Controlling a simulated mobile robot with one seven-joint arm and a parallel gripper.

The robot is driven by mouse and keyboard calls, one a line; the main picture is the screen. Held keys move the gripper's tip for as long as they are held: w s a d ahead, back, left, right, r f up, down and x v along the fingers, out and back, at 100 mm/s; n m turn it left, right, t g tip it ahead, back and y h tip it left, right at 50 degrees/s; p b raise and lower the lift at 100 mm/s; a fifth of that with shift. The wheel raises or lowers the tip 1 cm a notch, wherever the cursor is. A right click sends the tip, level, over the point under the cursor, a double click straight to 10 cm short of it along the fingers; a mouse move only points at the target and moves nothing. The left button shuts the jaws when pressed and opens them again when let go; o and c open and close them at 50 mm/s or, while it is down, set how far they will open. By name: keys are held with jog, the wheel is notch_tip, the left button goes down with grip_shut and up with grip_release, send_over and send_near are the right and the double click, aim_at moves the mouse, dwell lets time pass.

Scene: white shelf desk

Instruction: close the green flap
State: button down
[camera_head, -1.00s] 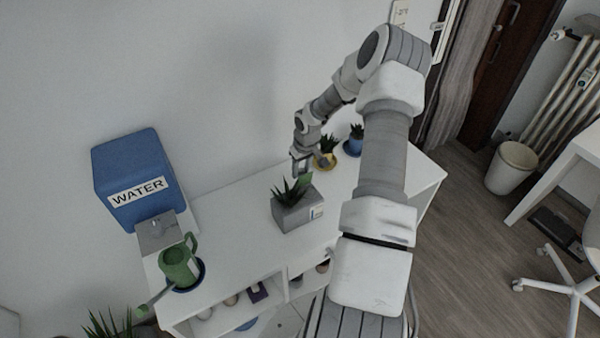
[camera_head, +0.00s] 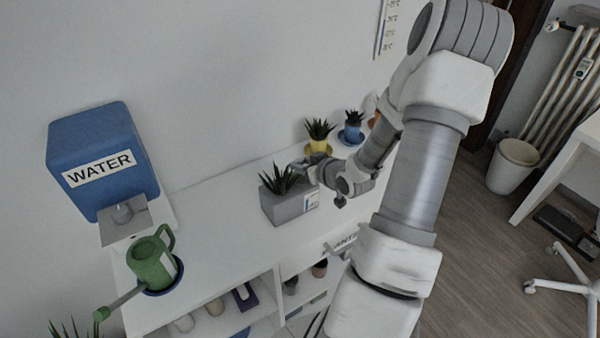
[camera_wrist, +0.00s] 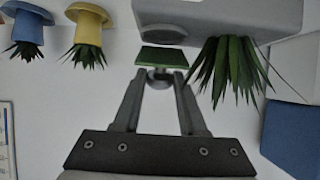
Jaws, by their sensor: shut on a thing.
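The green flap (camera_wrist: 162,57) shows in the wrist view beside a round dark opening in the end of a grey planter (camera_wrist: 220,15). A small grey round knob (camera_wrist: 160,78) sits against the flap. My gripper (camera_wrist: 160,73) is shut on the flap by this knob, with one finger on each side. In the head view, my gripper (camera_head: 304,167) is at the right end of the grey planter (camera_head: 287,208), partly hidden by my wrist. I cannot make out the flap there.
A spiky plant (camera_head: 281,179) grows in the planter. Yellow (camera_head: 319,146) and blue (camera_head: 352,133) pots stand behind. The blue water tank (camera_head: 100,150) and green watering can (camera_head: 150,262) are at left. The white desktop (camera_head: 215,205) is clear between can and planter.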

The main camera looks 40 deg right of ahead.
jog(key=s+f+t+b, duration=0.1)
jog(key=t+b, duration=0.1)
jog(key=b, duration=0.3)
jog(key=f+t+b, duration=0.1)
jog(key=t+b, duration=0.1)
jog(key=b, duration=0.2)
jog(key=shift+s+f+t+b, duration=0.15)
jog(key=shift+s+t+b, duration=0.15)
jog(key=shift+s+b, duration=0.1)
jog(key=shift+s+t+b, duration=0.15)
jog(key=shift+t+b, duration=0.45)
jog(key=shift+b, duration=0.5)
jog(key=shift+t+b, duration=0.3)
jog(key=shift+b, duration=0.2)
jog(key=shift+c, duration=2.3)
grip_release()
